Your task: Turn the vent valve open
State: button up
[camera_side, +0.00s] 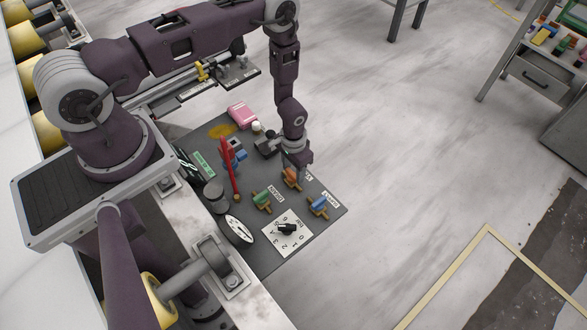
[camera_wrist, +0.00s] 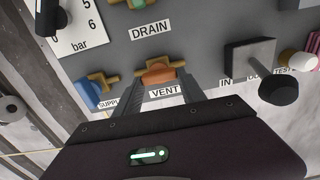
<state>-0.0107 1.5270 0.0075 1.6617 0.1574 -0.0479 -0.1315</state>
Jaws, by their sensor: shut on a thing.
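The vent valve has an orange handle (camera_wrist: 159,77) on a brass body, above the VENT label (camera_wrist: 164,92) in the wrist view. The handle looks roughly in line with its brass body there. In the side view the vent valve (camera_side: 291,180) sits on the dark panel (camera_side: 325,236), partly hidden by my gripper. My gripper (camera_side: 293,168) reaches down onto it from above. In the wrist view my gripper's fingers (camera_wrist: 160,84) stand on either side of the orange handle, shut on it. The exact contact at the fingertips is hard to see.
A green-handled DRAIN valve (camera_side: 262,199) and a blue-handled SUPPLY valve (camera_side: 319,205) stand close by. A black knob on a numbered plate (camera_side: 287,246), a round gauge (camera_side: 236,229) and a red lever (camera_side: 231,165) are also near. A grey block with a black knob (camera_wrist: 250,58) stands right of the vent valve.

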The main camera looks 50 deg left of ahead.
aim_at(293, 172)
jog(key=o, duration=1.4)
jog(key=shift+c, duration=0.2)
notch_tip(293, 172, up, 7)
jog(key=shift+r, duration=0.1)
